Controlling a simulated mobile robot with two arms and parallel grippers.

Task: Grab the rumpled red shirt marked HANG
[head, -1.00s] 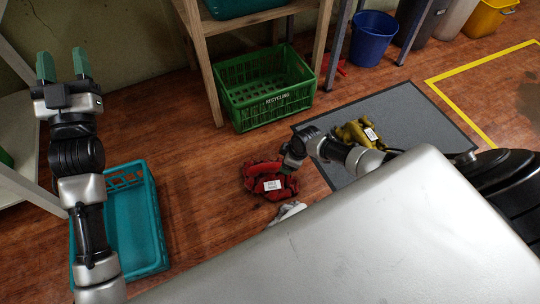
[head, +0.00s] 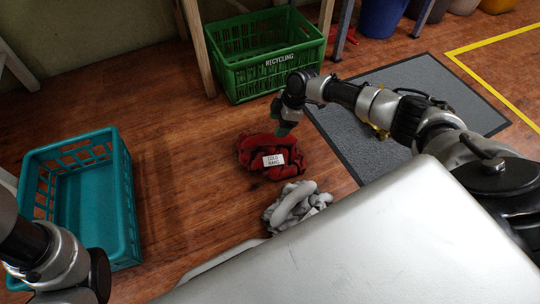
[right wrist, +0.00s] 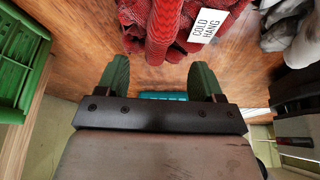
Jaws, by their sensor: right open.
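The rumpled red shirt (head: 248,155) lies on the wooden floor in the middle of the head view. Its white tag (head: 274,160) reads COLD HANG in the right wrist view (right wrist: 208,25), where the red shirt (right wrist: 160,30) fills the top middle. My right gripper (head: 284,128) is at the shirt's upper right edge in the head view. In the right wrist view its two green fingers (right wrist: 159,74) are spread with nothing between them, and the shirt lies beyond the tips. My left arm shows at the lower left, with its gripper out of view.
A grey-white rumpled garment (head: 292,204) lies just below the red shirt. A teal crate (head: 128,200) stands at left, a green RECYCLING crate (head: 245,80) behind. A grey mat (head: 440,85) lies at right, with a yellow item mostly hidden by my arm. Floor left of the shirt is clear.

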